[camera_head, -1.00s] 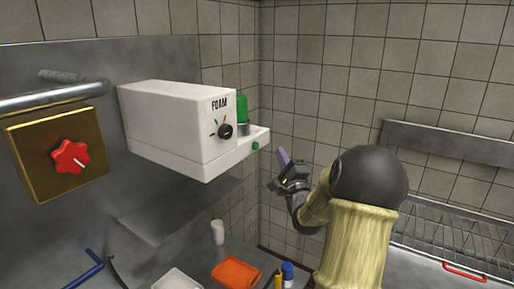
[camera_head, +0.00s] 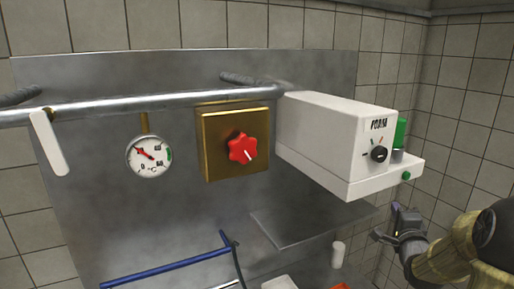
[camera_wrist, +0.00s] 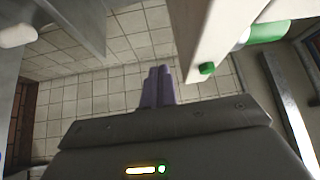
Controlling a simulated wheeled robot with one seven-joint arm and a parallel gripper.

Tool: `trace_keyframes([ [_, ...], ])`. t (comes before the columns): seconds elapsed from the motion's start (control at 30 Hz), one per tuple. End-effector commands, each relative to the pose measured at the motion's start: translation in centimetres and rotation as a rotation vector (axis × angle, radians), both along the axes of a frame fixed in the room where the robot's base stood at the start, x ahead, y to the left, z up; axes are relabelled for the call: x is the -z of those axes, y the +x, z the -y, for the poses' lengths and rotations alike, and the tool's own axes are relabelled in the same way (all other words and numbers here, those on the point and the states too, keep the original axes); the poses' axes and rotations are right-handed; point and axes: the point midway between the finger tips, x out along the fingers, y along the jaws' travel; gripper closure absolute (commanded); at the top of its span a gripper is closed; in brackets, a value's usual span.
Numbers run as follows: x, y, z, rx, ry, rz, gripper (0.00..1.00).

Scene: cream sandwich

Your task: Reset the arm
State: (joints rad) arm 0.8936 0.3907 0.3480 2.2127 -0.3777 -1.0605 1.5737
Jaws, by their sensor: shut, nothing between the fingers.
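My gripper (camera_head: 396,222) is at the lower right in the head view, below and to the right of the white foam machine (camera_head: 325,143). In the wrist view its purple fingers (camera_wrist: 158,86) are together with nothing between them. The foam machine's white side (camera_wrist: 212,38), its green button (camera_wrist: 207,69) and a green cylinder (camera_wrist: 268,32) show at the upper right of the wrist view. The fingers look apart from the machine.
A red knob (camera_head: 242,149) on a brass plate, a gauge (camera_head: 149,156) and a metal pipe (camera_head: 150,104) are on the steel wall panel. A metal shelf (camera_head: 300,224) lies below the machine. A white cup (camera_head: 338,254) and a blue handle (camera_head: 165,268) are lower down.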

Motion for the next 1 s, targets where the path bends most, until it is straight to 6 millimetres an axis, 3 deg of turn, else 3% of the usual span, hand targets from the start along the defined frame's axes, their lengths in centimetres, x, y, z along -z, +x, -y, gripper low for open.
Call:
trace_keyframes([
  [0.03, 1.8, 0.4, -2.3, -0.02, -0.065, -0.098, 1.0],
  [0.27, 9.2, -1.4, -10.4, -0.153, -0.406, -0.556, 1.0],
  [0.47, 14.7, -6.5, -16.8, -0.391, -0.701, -0.898, 1.0],
  [0.6, 17.8, -11.5, -20.8, -0.626, -0.895, -1.088, 1.0],
  [0.8, 20.6, -19.1, -25.1, -1.003, -1.108, -1.255, 1.0],
  [0.9, 21.0, -21.2, -26.1, -1.112, -1.155, -1.281, 1.0],
  [1.0, 21.1, -21.9, -26.3, -1.149, -1.17, -1.289, 1.0],
])
